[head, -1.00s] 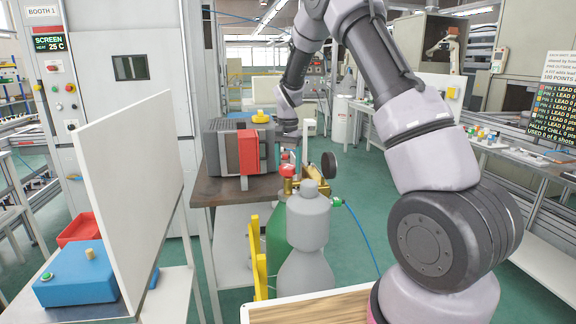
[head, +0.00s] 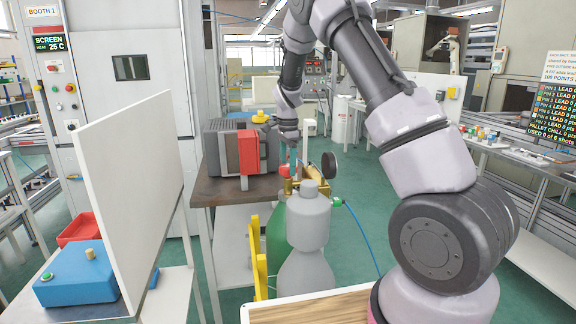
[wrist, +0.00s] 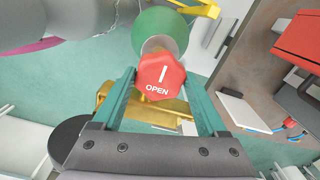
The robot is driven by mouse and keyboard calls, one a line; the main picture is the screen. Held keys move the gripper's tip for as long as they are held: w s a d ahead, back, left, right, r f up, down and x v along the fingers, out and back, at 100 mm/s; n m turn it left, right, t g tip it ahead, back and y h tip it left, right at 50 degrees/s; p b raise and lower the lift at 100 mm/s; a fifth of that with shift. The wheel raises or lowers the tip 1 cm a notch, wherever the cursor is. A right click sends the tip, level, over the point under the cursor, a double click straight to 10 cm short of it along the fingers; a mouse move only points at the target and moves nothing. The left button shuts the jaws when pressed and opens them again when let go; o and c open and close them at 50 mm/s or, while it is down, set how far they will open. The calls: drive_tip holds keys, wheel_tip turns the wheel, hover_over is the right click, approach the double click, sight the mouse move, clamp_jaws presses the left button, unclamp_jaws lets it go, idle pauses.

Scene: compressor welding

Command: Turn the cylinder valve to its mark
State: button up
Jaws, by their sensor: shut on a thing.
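The red valve knob (wrist: 161,76) shows in the wrist view, with a white bar and the word OPEN on its face. It sits on the green gas cylinder (wrist: 168,25). My gripper (wrist: 160,84) has its two teal fingers on either side of the knob and is shut on it. In the head view the cylinder (head: 276,235) stands mostly hidden behind a grey bottle shape, and my gripper (head: 292,156) reaches down to its top. A separate mark on the valve cannot be made out.
A brass regulator (head: 316,183) with a dark round gauge (head: 329,165) is beside the knob. A blue hose (head: 360,233) runs from the green fitting. A grey bottle shape (head: 308,222) and a yellow frame (head: 256,255) stand close by. A workbench (head: 225,190) holds a grey machine (head: 228,148).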

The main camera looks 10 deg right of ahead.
sight(288, 166)
idle(0.5)
drive_tip(key=o, duration=1.3)
drive_tip(key=shift+r, duration=0.15)
wheel_tip(288, 166, up, 11)
drive_tip(key=shift+f, duration=0.2)
